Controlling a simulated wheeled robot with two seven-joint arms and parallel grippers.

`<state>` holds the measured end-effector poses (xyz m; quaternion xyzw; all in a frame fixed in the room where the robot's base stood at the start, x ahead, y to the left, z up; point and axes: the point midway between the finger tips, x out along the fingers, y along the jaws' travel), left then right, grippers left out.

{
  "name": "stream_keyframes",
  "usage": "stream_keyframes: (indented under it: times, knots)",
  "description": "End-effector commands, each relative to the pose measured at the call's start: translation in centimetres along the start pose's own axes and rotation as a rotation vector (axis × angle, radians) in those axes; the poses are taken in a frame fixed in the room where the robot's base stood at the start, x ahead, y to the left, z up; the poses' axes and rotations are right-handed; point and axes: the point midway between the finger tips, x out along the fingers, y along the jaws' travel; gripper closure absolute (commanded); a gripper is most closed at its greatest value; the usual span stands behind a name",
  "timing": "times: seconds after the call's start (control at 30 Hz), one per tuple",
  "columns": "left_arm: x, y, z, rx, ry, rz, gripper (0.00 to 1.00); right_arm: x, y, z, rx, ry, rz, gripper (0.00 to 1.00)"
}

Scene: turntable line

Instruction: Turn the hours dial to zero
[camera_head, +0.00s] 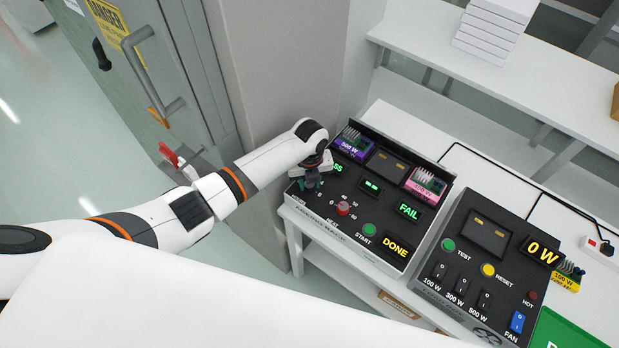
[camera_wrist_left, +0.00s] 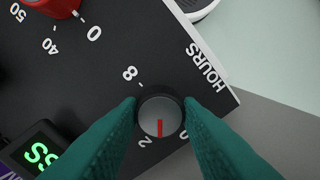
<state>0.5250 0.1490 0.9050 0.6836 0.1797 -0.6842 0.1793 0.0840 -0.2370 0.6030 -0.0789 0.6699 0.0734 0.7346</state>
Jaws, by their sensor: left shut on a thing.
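The hours dial (camera_wrist_left: 161,113) is a round dark knob with a red pointer line, beside the HOURS label in the left wrist view. Its line points toward the bottom of that view, between the 2 and a numeral partly covered by a finger; the 8 is on the upper left. My left gripper (camera_head: 311,182) is shut on the dial, one teal finger on each side (camera_wrist_left: 160,108). In the head view the gripper hides the dial at the left corner of the black panel (camera_head: 300,199). My right gripper is not in view.
A red heat knob (camera_head: 343,208) sits close by on the same panel, with a green START button (camera_head: 369,229) and lit FAIL (camera_head: 409,211) and DONE (camera_head: 396,247) displays. A second panel (camera_head: 462,217) stands to the right. A grey cabinet door (camera_head: 140,70) is at the left.

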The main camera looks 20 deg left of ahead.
Motion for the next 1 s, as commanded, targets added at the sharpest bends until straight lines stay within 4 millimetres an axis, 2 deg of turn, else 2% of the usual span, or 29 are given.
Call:
stream_keyframes:
  times: [0.6,1.0]
  knots:
    - [-0.2,0.0,-0.1,-0.542,0.001,0.002,0.91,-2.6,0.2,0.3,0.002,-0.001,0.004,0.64]
    - [-0.1,0.0,-0.1,-0.705,0.003,0.002,0.91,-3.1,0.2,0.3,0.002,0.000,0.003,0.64]
